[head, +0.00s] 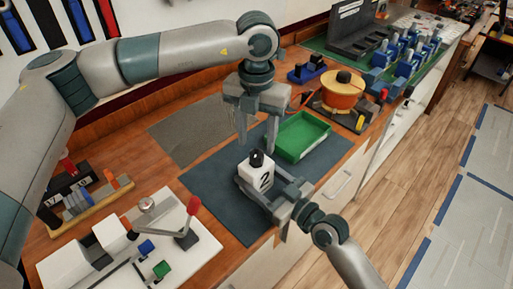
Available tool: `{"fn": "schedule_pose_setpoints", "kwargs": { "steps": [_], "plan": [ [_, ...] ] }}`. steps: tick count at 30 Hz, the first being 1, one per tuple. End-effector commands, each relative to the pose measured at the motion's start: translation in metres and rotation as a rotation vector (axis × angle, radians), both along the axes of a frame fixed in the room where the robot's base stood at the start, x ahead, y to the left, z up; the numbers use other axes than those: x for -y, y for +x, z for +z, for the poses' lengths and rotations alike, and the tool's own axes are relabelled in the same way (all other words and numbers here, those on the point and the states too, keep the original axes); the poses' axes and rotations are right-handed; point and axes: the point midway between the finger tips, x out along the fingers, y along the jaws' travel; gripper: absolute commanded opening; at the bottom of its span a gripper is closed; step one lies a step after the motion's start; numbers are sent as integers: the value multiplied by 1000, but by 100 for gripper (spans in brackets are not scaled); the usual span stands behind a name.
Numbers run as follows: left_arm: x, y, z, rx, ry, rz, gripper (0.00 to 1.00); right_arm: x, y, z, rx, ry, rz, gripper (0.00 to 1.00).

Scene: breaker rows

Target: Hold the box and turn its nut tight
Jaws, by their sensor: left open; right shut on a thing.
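The white box (254,179) stands on a dark mat on the bench and bears a dark "2" on its side. A black nut (256,159) sits on top of the box. My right gripper (265,190) comes from the lower right and is shut on the box, low on its sides. My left gripper (257,142) points down from above, its fingers open. It is close above the nut, and I cannot tell whether its fingertips stand around the nut. The far side of the box is hidden.
A green tray (301,136) stands close behind the box on the dark mat (212,196). A white panel with a red-knobbed lever (191,218) is at the lower left. An orange spool (343,88) and blue parts (306,69) stand farther back. Bare mat lies left of the box.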

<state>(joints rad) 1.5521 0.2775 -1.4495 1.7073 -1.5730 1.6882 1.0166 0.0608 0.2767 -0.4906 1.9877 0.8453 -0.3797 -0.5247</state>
Motion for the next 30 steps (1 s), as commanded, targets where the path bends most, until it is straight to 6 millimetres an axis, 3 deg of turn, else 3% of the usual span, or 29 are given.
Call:
{"fn": "schedule_pose_setpoints", "kwargs": {
  "steps": [3,9,20,25,30],
  "plan": [
    [0,-1,-18,-3,1,-1,46,0,0,0,-1,1,1,24],
    [0,0,-34,-1,0,0,46,0,0,0,-1,1,1,24],
    [0,0,-38,0,0,-1,46,0,0,0,-1,1,0,24],
    [0,0,-37,0,0,-1,8,0,0,0,-1,1,0,24],
    [0,0,-37,0,0,-2,5,0,0,0,0,0,0,24]
  ]
}}
